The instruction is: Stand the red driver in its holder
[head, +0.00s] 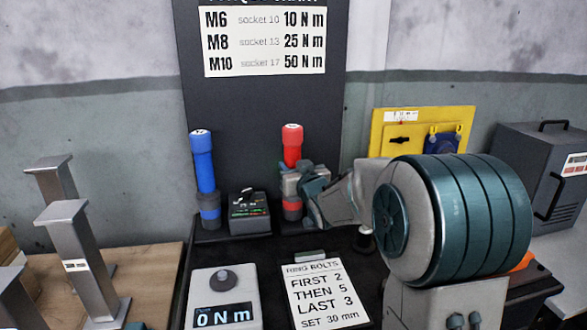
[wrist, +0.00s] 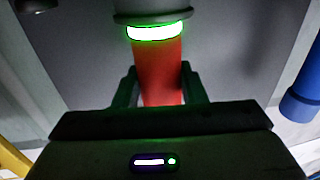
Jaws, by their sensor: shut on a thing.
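The red driver (head: 292,150) stands upright at the back of the dark bench in the head view, with a white mark on its top. My gripper (head: 294,182) comes from the right and is shut around its middle. In the wrist view the red shaft (wrist: 160,75) lies between the fingers of my gripper (wrist: 158,88), beside a bright green-white ring. A dark base with a red band (head: 292,207), seemingly its holder, is directly below the driver. My gripper partly hides where they meet, so I cannot tell whether the driver is fully seated.
A blue driver (head: 204,170) stands upright to the left. A small black box (head: 249,214) sits between the drivers. A torque display (head: 222,302) and a ring bolts card (head: 322,296) lie in front. A yellow panel (head: 425,128) is behind my arm; grey metal posts (head: 75,250) stand left.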

